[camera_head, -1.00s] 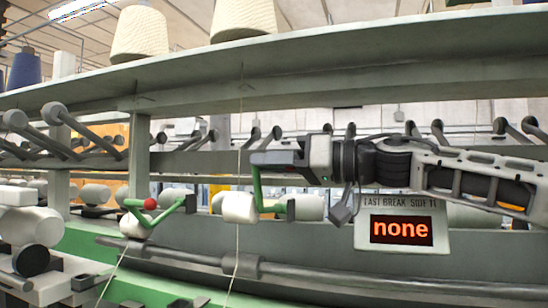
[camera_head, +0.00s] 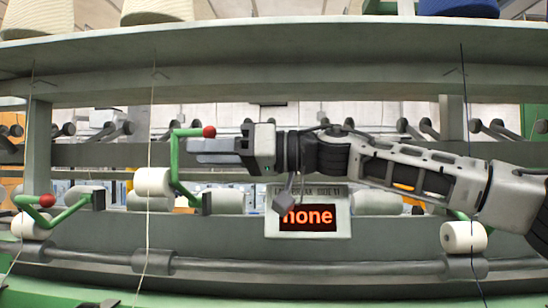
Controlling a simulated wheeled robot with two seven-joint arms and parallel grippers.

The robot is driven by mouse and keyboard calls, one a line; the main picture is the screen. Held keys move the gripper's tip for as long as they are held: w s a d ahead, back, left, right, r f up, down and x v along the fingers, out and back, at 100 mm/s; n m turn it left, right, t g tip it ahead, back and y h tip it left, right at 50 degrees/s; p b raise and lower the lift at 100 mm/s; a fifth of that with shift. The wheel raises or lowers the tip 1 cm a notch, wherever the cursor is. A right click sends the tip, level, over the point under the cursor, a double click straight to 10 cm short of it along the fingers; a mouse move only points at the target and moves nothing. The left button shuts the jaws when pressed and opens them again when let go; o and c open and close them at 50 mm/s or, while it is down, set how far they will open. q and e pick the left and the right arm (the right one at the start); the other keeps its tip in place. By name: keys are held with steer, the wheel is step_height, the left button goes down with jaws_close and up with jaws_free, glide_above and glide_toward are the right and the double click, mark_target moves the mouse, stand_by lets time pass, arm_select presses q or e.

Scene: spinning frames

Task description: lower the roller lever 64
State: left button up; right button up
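A green roller lever (camera_head: 174,160) with a red knob (camera_head: 209,132) stands raised beside a white roller (camera_head: 152,182), left of centre. No number is readable on it, so I cannot tell if it is lever 64. My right gripper (camera_head: 214,151) reaches in from the right, its grey fingers pointing left just below the knob, with their tips close to the lever's upright. Contact cannot be made out. The fingers show edge-on, so their opening is unclear. A second lever (camera_head: 62,215) with a red knob sits lower at the left. My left gripper is not in view.
A display (camera_head: 308,218) reading "none" hangs below my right arm. A long grey rod (camera_head: 350,268) runs along the front. Another white roller (camera_head: 463,237) is at the right. Thin yarns hang vertically, one (camera_head: 149,110) left of the raised lever. A shelf (camera_head: 300,60) spans above.

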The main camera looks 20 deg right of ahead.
steer(key=b+v, duration=0.1)
steer(key=v, duration=1)
steer(key=shift+s, duration=0.15)
